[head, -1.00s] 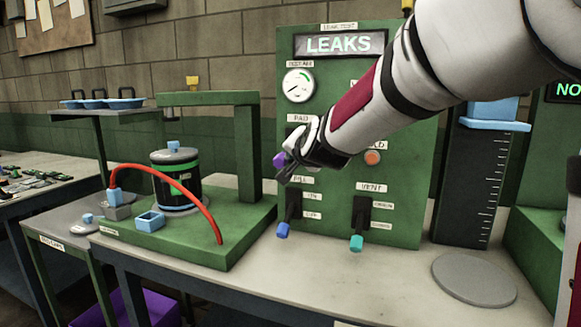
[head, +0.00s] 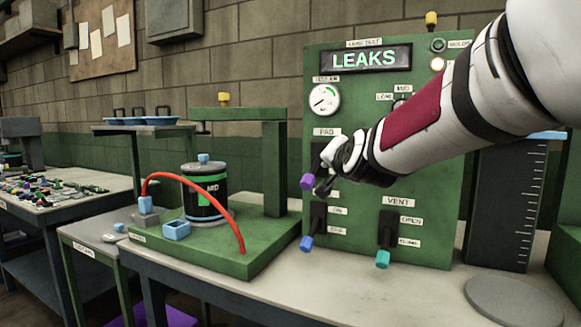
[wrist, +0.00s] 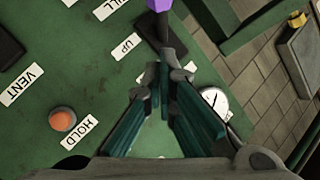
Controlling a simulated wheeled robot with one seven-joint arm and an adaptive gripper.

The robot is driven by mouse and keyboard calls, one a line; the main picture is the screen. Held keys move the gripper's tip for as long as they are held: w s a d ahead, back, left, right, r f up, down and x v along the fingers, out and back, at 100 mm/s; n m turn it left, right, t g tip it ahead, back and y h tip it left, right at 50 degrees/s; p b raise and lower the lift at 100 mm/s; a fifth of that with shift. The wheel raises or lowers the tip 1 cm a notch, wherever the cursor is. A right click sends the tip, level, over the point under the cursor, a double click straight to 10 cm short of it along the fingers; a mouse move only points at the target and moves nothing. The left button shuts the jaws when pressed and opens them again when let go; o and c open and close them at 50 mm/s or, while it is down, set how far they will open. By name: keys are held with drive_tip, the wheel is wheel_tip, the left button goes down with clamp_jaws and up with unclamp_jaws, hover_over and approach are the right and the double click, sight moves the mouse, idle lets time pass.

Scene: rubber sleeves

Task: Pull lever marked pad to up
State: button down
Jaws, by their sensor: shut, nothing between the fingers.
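The lever marked PAD has a purple knob (head: 307,181) that sticks out low in front of its dark slot, below the PAD label (head: 326,132). In the wrist view the purple knob (wrist: 159,5) shows at the top edge, with its dark stem running toward my fingers. The UP label (wrist: 127,46) lies on the panel left of the stem. My gripper (head: 322,188) is shut and empty, right beside the purple knob and stem. In the wrist view its fingertips (wrist: 162,72) meet near the stem; whether they touch it I cannot tell. My arm hides part of the slot.
The green panel (head: 440,225) also carries a blue-knobbed lever (head: 306,243) below and a teal-knobbed VENT lever (head: 382,259). An orange HOLD button (wrist: 62,119) is near my gripper. A green rig (head: 275,165) with a canister and red hose stands to the left.

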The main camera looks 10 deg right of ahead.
drive_tip(key=s+a, duration=0.1)
drive_tip(key=s, duration=0.7)
drive_tip(key=shift+s+p, duration=0.3)
drive_tip(key=shift+a+r, duration=0.1)
drive_tip(key=s+f+n+g, duration=0.3)
drive_tip(key=s+f+g, duration=0.3)
drive_tip(key=s, duration=0.7)
drive_tip(key=s+f+n+g+y, duration=0.1)
drive_tip(key=s+f+n+g, duration=0.25)
drive_tip(key=s+f, duration=0.65)
drive_tip(key=s+f+n+g, duration=0.3)
drive_tip(key=s+f+g, duration=0.3)
drive_tip(key=s, duration=0.9)
wheel_tip(320, 180, up, 20)
drive_tip(key=t+p, duration=0.3)
drive_tip(key=p, duration=1.4)
drive_tip(key=shift+w+a+f+t, duration=0.15)
drive_tip(key=shift+w+a+t, duration=0.1)
drive_tip(key=shift+a+t, duration=0.15)
drive_tip(key=shift+a+p, duration=0.1)
drive_tip(key=shift+p, duration=0.2)
